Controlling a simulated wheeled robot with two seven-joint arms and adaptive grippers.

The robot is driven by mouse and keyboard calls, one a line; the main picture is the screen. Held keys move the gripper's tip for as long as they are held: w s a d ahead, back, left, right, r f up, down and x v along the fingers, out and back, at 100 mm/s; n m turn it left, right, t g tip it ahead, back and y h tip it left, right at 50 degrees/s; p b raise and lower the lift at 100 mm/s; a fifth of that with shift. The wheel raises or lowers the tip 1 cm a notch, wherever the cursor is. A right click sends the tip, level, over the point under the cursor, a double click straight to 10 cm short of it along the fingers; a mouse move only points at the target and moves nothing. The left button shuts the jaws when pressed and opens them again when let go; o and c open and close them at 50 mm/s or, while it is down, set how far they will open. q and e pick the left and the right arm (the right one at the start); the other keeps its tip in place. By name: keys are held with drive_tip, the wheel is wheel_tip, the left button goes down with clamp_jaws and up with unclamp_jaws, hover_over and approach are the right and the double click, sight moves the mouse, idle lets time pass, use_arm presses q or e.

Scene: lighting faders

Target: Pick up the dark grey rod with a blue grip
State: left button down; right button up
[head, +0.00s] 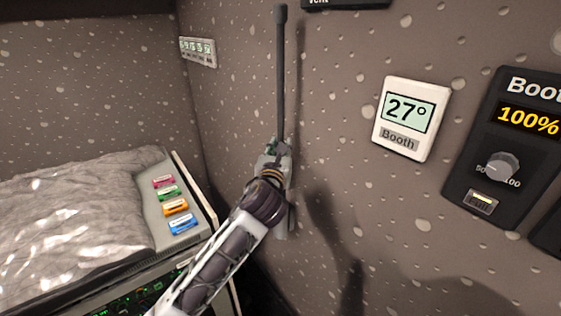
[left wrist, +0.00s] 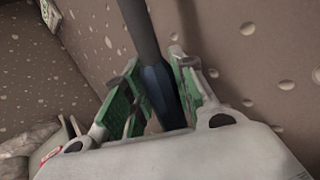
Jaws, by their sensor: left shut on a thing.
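The dark grey rod (head: 281,75) stands nearly upright in front of the speckled wall in the head view, with a dark knob at its top end. My left gripper (head: 273,150) is at its lower part. In the left wrist view, the rod's dark blue grip (left wrist: 158,88) sits between the green-padded fingers of my left gripper (left wrist: 157,90), which is shut on it. The rod's lower end is hidden by the gripper. My right gripper is in neither view.
A white thermostat reading 27° (head: 404,118) and a black dimmer panel with a knob (head: 502,165) are on the wall at right. A small counter display (head: 198,51) is at upper left. A console with a crumpled grey cover (head: 75,215) and several coloured tags stands at lower left.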

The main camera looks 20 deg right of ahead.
use_arm(q)
drive_tip(key=shift+r, duration=0.85)
drive_tip(key=b+v, duration=0.2)
drive_tip(key=v, duration=1.6)
drive_tip(key=shift+b, duration=0.4)
drive_tip(key=shift+r, duration=0.15)
wheel_tip(320, 180, up, 3)
drive_tip(key=p, duration=0.4)
drive_tip(key=shift+a, duration=0.1)
